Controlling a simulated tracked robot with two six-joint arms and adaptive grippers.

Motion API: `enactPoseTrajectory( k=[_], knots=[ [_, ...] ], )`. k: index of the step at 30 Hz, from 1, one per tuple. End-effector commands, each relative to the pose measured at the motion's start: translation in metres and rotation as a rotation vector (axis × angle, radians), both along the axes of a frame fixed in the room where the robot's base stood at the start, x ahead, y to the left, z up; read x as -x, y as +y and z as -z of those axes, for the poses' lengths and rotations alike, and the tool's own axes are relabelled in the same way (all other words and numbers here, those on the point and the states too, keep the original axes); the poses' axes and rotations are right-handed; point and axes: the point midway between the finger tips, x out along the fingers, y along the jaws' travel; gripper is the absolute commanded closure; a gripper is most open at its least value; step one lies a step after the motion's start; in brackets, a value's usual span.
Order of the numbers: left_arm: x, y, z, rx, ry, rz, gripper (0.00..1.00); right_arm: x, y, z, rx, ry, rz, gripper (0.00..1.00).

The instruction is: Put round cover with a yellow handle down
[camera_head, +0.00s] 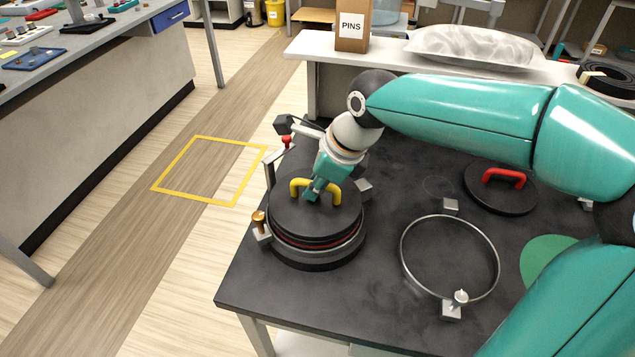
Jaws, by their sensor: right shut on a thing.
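The round black cover (290,213) with a yellow handle (298,186) is at the left part of the dark table. It is over a round dark port (318,258) with a red ring under the cover. I cannot tell whether the cover rests on the port or hangs just above it. My right gripper (313,191) is shut on the yellow handle from above and hides part of it. My left gripper is not in view.
A second black cover with a red handle (503,179) lies at the table's back right. An open metal ring (404,262) with small clamps (451,310) is in the middle. A green disc (545,256) lies right. A box marked PINS (352,28) stands behind.

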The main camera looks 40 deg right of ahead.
Motion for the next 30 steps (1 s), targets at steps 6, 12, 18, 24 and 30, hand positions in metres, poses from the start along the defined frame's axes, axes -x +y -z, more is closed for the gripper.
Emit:
enactPoseTrajectory(
  k=[6,12,18,24,30],
  knots=[
    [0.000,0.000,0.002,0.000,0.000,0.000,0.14,0.000,0.000,0.003,0.000,0.000,0.000,0.68],
    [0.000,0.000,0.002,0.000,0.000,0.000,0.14,0.000,0.000,0.003,0.000,0.000,0.000,0.61],
    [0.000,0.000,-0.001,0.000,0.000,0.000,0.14,0.000,0.000,-0.001,0.000,0.000,0.000,0.61],
    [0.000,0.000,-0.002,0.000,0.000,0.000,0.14,0.007,-0.003,-0.020,0.000,-0.003,0.002,0.61],
    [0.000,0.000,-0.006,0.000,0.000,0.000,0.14,0.022,-0.010,-0.057,0.000,-0.006,0.002,0.61]
  ],
)
